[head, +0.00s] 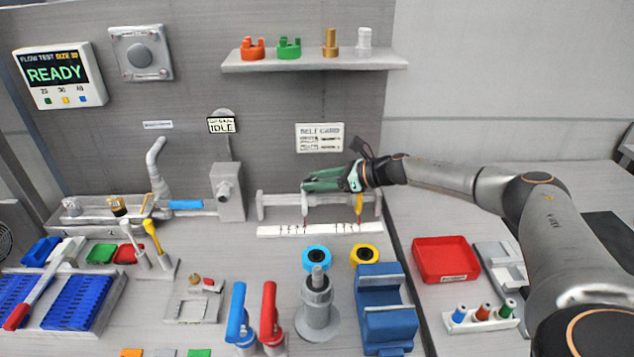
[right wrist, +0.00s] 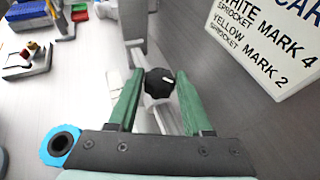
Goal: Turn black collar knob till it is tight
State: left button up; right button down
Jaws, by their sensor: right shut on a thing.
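The black collar knob (right wrist: 160,82) shows in the right wrist view, ribbed, with a white mark on its face. My right gripper (right wrist: 160,84) has its green fingers on either side of the knob and is shut on it. In the head view my right gripper (head: 306,184) reaches in from the right to the grey rail fixture (head: 278,201) at the back of the bench, below the white card (head: 320,137). The gripper hides the knob in that view. My left gripper is not in view.
A white scale strip (head: 280,231) with red pointers lies below the rail. A red tray (head: 445,259) is to the right, and a shelf (head: 315,62) is above.

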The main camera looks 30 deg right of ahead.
jog(key=shift+r, duration=0.1)
jog(key=shift+c, duration=1.6)
grip_release()
jog(key=b+v, duration=0.2)
jog(key=v, duration=1)
jog(key=shift+d, duration=0.2)
jog(key=shift+s, duration=0.15)
